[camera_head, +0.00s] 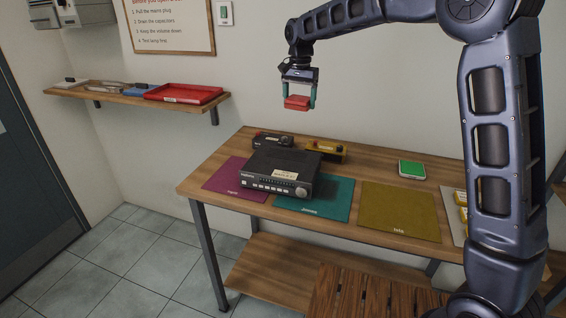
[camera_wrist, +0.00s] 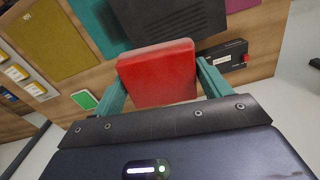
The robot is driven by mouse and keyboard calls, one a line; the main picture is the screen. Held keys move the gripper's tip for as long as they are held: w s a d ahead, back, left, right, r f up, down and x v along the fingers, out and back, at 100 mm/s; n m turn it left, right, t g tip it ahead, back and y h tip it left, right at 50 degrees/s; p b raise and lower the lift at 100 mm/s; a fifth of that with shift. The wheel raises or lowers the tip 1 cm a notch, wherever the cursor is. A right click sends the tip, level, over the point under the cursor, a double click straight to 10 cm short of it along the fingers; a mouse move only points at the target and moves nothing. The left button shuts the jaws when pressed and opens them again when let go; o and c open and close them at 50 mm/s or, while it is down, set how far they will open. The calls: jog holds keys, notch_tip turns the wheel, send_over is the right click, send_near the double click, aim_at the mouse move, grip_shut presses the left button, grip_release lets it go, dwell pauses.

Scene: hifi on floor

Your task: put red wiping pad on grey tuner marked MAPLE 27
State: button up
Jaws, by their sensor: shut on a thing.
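The red wiping pad (camera_head: 297,103) is held between the teal fingers of my gripper (camera_head: 298,100), in the air above the back of the table. In the wrist view the red pad (camera_wrist: 157,75) fills the space between both fingers. A dark grey tuner-like box (camera_head: 279,175) with a row of buttons, a knob and a pale label on top stands on the table below. The label's text is too small to read. In the wrist view the dark box (camera_wrist: 170,18) lies beyond the pad, partly hidden by it.
Behind the dark box stand a small black box (camera_head: 272,139) and a yellow box (camera_head: 327,150). Magenta, teal (camera_head: 335,205) and olive (camera_head: 399,212) mats lie on the wooden table. A green-topped item (camera_head: 411,169) lies at the back right. A wall shelf holds a red tray (camera_head: 183,94).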

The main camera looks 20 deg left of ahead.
jog(key=n, duration=0.1)
send_over(283, 161)
notch_tip(283, 161, down, 19)
jog(key=shift+s+f, duration=0.1)
jog(key=shift+f, duration=0.1)
dwell(0.4)
jog(key=shift+f, duration=0.1)
jog(key=o, duration=1)
notch_tip(283, 161, up, 12)
jog(key=shift+r, duration=0.15)
